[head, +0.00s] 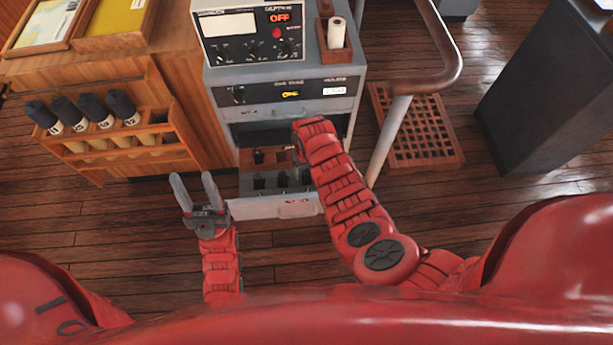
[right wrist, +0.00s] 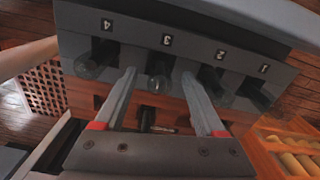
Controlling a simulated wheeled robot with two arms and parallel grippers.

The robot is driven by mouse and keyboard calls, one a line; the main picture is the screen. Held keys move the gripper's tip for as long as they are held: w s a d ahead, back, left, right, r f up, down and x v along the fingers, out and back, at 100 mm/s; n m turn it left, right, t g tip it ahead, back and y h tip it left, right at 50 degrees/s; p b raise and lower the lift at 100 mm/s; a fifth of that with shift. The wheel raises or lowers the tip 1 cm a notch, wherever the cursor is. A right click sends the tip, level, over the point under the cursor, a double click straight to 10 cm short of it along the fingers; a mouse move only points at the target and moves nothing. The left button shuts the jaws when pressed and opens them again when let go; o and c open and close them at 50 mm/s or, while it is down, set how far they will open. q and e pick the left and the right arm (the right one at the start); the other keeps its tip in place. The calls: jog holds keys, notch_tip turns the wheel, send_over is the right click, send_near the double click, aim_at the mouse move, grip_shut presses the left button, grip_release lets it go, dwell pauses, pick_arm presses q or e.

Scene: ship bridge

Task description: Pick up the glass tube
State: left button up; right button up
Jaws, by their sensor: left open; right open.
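An open drawer (head: 272,208) at the bottom of the grey console holds a dark rack with slots numbered 1 to 4. In the right wrist view the rack (right wrist: 120,52) shows clear, rounded glass tube ends in its slots. A glass tube (right wrist: 158,68) at slot 3 appears between the fingertips of my open right gripper (right wrist: 158,78); contact cannot be told. Another glass tube (right wrist: 90,66) sits at slot 4. In the head view my right fingers are hidden behind the hand over the drawer. My left gripper (head: 192,178) is open and empty, left of the drawer.
The console (head: 290,70) stands above the drawer. A wooden rack (head: 150,135) with several dark-capped rolls is at left. A metal rail post (head: 388,142) stands close to the right of my right arm, beside a wooden grating (head: 435,150). The floor in front is clear.

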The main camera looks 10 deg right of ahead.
grip_shut()
dwell(0.3)
jog(key=shift+r, duration=0.1)
